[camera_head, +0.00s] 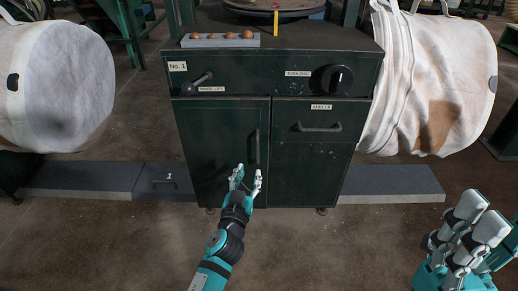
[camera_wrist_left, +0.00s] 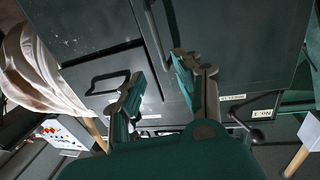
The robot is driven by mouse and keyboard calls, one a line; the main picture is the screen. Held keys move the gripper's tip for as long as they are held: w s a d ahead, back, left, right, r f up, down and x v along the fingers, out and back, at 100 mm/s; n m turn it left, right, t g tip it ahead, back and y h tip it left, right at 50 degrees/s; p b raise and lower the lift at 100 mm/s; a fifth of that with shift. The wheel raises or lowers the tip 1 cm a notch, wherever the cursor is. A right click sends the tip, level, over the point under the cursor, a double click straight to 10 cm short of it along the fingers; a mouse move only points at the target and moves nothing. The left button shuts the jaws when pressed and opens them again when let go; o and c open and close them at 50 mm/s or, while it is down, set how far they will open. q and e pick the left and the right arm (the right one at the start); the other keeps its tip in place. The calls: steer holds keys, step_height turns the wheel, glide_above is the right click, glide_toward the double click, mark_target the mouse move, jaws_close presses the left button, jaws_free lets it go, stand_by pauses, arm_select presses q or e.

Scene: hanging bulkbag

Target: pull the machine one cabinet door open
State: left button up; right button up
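The machine one cabinet (camera_head: 275,70) is dark green with a "No.1" label at its upper left. Its left door (camera_head: 212,150) looks shut, flush with the front. The door has a dark vertical handle (camera_head: 256,146) near its right edge; it also shows in the left wrist view (camera_wrist_left: 156,35). My left gripper (camera_head: 246,178) is open and empty in front of the door, just below the handle. In the left wrist view its two fingers (camera_wrist_left: 156,80) are apart, with the handle beyond them. My right gripper (camera_head: 477,217) is at the lower right, away from the cabinet, its fingers apart and empty.
Right of the door is a drawer labelled "SHELLS" with a horizontal handle (camera_head: 320,127). Above are a crank lever (camera_head: 202,78) and a black knob (camera_head: 332,79). White bulk bags (camera_head: 62,85) (camera_head: 435,80) flank the cabinet. Low grey blocks (camera_head: 80,180) lie beside it. Floor in front is clear.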

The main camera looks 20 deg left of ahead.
mark_target(257, 150)
arm_select(q)
steer(key=w, duration=0.4)
steer(key=w+b, duration=0.1)
steer(key=w, duration=0.3)
steer(key=w+a, duration=0.1)
steer(key=w, duration=0.3)
jaws_close()
